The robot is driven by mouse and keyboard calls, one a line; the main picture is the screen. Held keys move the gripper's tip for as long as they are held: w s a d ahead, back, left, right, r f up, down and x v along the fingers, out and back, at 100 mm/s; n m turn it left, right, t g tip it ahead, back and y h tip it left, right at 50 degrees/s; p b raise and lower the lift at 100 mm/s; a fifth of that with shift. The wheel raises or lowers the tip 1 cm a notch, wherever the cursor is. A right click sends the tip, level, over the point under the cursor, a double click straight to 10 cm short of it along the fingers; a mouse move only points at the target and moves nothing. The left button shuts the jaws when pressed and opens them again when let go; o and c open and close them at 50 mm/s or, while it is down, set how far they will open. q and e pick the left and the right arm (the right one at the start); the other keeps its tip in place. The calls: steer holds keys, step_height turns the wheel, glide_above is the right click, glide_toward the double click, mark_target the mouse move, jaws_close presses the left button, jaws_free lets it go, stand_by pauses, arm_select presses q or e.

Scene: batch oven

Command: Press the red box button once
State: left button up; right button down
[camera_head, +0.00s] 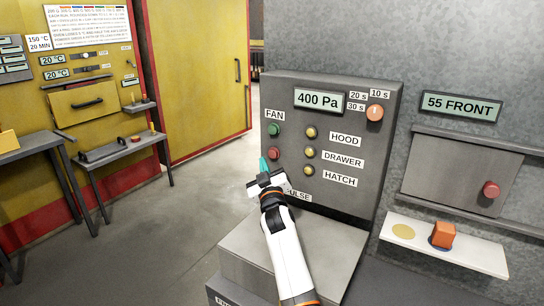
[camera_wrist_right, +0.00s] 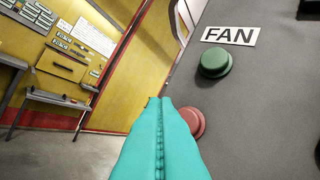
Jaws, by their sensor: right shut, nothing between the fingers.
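The grey control box (camera_head: 386,90) carries a round red button (camera_head: 273,153) below a green button (camera_head: 274,130) under the FAN label. My right gripper (camera_head: 263,165) is shut and empty, its teal fingertips just left of and slightly below the red button in the head view. In the right wrist view the closed fingers (camera_wrist_right: 165,103) cover the left and lower part of the red button (camera_wrist_right: 195,122). The green button (camera_wrist_right: 214,62) is clear above it. Whether the fingertips touch the red button, I cannot tell. My left gripper is not in view.
The box also has an orange knob (camera_head: 375,113), several yellow buttons and a 400 Pa display (camera_head: 319,100). A hatch with a red knob (camera_head: 491,189) and a shelf (camera_head: 455,253) with an orange block (camera_head: 443,235) are at right. Open floor lies left.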

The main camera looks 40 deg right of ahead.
mark_target(269, 152)
steer(key=shift+w+d, duration=0.25)
steer(key=shift+d, duration=0.35)
steer(key=shift+w+d, duration=0.2)
steer(key=shift+d, duration=0.4)
stand_by(1.2)
steer(key=shift+w+d+b, duration=0.2)
steer(key=shift+d+b, duration=0.15)
steer(key=shift+d, duration=0.05)
steer(key=shift+w+d, duration=0.15)
steer(key=shift+d, duration=0.2)
stand_by(0.6)
steer(key=shift+a, duration=0.1)
stand_by(0.3)
steer(key=shift+s+a, duration=0.35)
steer(key=shift+a, duration=0.3)
steer(key=shift+s+a, duration=0.3)
steer(key=shift+a, duration=0.5)
steer(key=shift+s+a, duration=0.35)
steer(key=shift+a, duration=0.4)
steer(key=shift+s+a, duration=0.3)
steer(key=shift+a, duration=0.5)
